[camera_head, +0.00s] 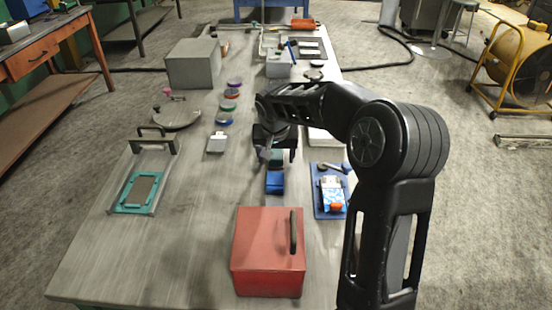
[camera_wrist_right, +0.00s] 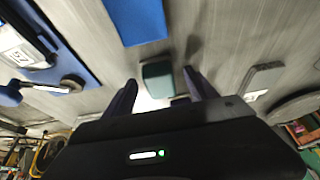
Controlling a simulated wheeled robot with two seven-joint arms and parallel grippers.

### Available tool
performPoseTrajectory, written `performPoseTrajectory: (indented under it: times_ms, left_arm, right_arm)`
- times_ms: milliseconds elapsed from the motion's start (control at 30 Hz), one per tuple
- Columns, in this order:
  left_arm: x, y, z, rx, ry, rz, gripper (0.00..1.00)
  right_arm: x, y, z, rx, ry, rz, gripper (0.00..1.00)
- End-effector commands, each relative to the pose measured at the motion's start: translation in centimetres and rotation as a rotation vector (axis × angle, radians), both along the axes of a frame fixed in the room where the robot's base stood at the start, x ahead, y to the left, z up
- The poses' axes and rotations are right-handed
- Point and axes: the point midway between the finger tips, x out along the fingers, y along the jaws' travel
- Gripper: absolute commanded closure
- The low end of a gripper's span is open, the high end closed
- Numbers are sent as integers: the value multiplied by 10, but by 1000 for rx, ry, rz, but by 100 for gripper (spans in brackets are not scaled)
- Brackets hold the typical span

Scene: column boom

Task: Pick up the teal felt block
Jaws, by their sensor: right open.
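The teal felt block (camera_wrist_right: 157,84) lies on the table, between and just beyond my right gripper's fingertips (camera_wrist_right: 161,84) in the right wrist view. In the head view only a dark teal part of it (camera_head: 277,157) shows, just beyond a blue block (camera_head: 275,182). My right gripper (camera_head: 277,153) is open and empty above it, reaching in from the right, and partly hides it. I cannot tell the exact height left between fingers and block. My left gripper is not in view.
The blue block also shows in the right wrist view (camera_wrist_right: 138,18). A red box with a handle (camera_head: 266,260) stands nearer. A blue board with a card (camera_head: 318,208) lies to the right. A grey-white block (camera_head: 216,143) and coloured discs (camera_head: 224,118) lie left. The table's left-centre is clear.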

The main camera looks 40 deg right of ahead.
Motion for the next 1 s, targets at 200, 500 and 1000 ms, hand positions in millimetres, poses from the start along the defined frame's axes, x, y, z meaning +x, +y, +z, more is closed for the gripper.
performPoseTrajectory:
  times_ms: [200, 500, 1000]
  left_arm:
    - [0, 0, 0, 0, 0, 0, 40]
    - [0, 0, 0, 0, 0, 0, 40]
    - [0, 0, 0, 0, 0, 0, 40]
  right_arm:
    - [0, 0, 0, 0, 0, 0, 48]
    - [0, 0, 0, 0, 0, 0, 72]
    - [0, 0, 0, 0, 0, 0, 100]
